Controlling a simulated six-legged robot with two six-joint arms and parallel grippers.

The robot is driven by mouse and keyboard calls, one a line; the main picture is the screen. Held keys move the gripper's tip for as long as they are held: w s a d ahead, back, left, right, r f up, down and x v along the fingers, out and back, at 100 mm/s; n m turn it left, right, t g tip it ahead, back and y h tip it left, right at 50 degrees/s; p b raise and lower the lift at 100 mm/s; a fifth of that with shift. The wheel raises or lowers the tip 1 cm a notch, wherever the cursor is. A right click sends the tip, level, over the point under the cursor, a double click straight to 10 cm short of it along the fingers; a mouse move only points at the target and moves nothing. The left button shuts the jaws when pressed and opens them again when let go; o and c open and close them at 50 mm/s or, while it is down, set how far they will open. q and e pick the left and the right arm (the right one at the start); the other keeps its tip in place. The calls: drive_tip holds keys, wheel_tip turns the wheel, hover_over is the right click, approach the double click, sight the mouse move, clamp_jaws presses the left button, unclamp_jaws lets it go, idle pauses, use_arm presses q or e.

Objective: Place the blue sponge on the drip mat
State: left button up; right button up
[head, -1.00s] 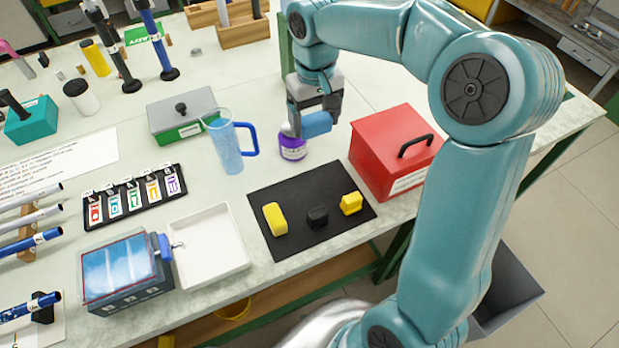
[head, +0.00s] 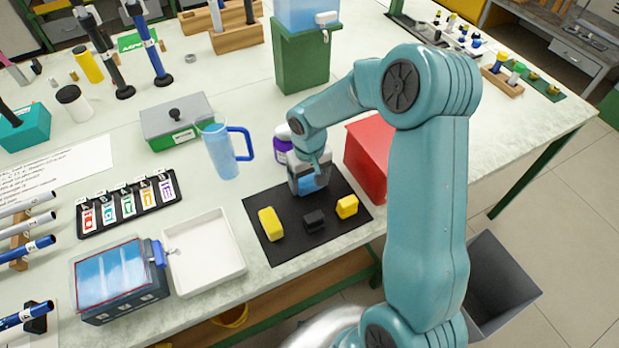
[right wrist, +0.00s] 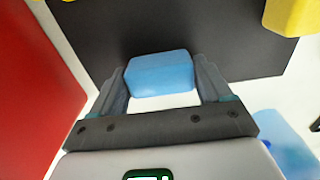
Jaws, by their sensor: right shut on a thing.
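The blue sponge (right wrist: 160,74) is between the two fingers of my right gripper (right wrist: 162,80) in the right wrist view, and the gripper is shut on it. In the head view my right gripper (head: 309,187) is over the back part of the black drip mat (head: 278,249), and only a little of the sponge shows under it. I cannot tell whether the sponge touches the mat. A yellow sponge (head: 270,224), a black block (head: 314,221) and a smaller yellow block (head: 347,207) sit on the mat in front of it. My left gripper is not in view.
A red box (head: 368,155) stands right of the mat. A purple-labelled jar (head: 283,146) stands just behind my right gripper. A blue pitcher (head: 221,155) and an empty white tray (head: 205,252) are to the left.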

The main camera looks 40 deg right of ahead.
sight(310, 179)
drive_tip(key=shift+s+r, duration=0.1)
drive_tip(key=shift+f, duration=0.25)
drive_tip(key=o, duration=0.9)
drive_tip(key=shift+c, duration=0.2)
drive_tip(key=shift+r, duration=0.55)
wheel_tip(310, 179, up, 11)
drive_tip(key=shift+r, duration=0.2)
